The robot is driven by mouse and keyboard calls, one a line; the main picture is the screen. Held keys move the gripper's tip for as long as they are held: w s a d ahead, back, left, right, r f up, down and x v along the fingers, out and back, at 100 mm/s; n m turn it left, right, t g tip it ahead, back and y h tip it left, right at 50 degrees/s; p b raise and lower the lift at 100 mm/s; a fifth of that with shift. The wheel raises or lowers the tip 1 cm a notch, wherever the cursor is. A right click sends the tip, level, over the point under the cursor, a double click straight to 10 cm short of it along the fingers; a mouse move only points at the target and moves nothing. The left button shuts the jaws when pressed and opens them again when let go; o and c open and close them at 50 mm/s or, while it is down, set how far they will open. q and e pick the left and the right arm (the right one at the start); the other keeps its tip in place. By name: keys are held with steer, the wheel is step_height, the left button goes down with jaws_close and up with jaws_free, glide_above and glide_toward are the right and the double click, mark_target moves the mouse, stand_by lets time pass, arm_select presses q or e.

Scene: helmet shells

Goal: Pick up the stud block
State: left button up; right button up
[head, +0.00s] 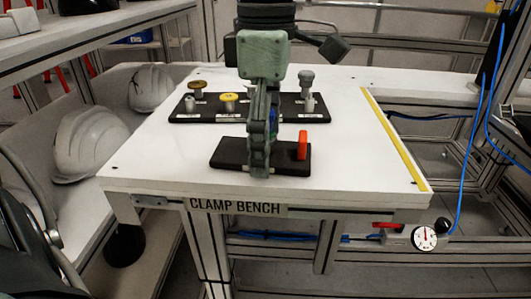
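A gripper (262,172), which I take as my right, hangs down from the top middle, seen edge-on. Its fingertips are at a black base block (230,153) near the front of the white bench, covering its middle. An orange upright tab (303,145) stands on the block's right end. A small blue patch (273,118) shows beside the fingers; I cannot tell what it is. Which piece is the stud block is not clear, and neither is whether the fingers are closed on anything. I see no left gripper; a dark shape fills the bottom left corner.
Behind stands a long black holder (208,117) with yellow-topped and grey knobbed pieces, partly hidden by the gripper. A yellow strip (395,140) marks the bench's right side. White helmet shells (90,143) lie on the left. A dial gauge (425,237) sits at the front right.

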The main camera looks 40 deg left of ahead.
arm_select(q)
jaws_close()
steer(key=shift+r, duration=0.1)
stand_by(0.5)
steer(key=shift+r, duration=0.1)
steer(key=shift+w+r, duration=0.1)
steer(key=shift+r, duration=0.45)
step_height(320, 180, up, 2)
steer(key=shift+r, duration=0.2)
steer(key=shift+a+r+p, duration=0.1)
steer(key=shift+r+p, duration=0.2)
steer(key=shift+r, duration=0.05)
steer(key=s+a+r, duration=0.5)
steer(key=s+r, duration=0.1)
steer(key=s, duration=0.4)
steer(key=shift+s+a+r+p, duration=0.15)
steer(key=shift+s+r+p, duration=0.05)
steer(key=shift+r+p, duration=0.1)
arm_select(e)
steer(key=s+d+f+g+h, duration=0.1)
steer(key=s+d+f+g, duration=0.1)
steer(key=s+d+f, duration=0.1)
steer(key=shift+s+d+f+m+g+h, duration=0.15)
steer(key=shift+d+f+m+g+h, duration=0.2)
steer(key=shift+d+f, duration=0.2)
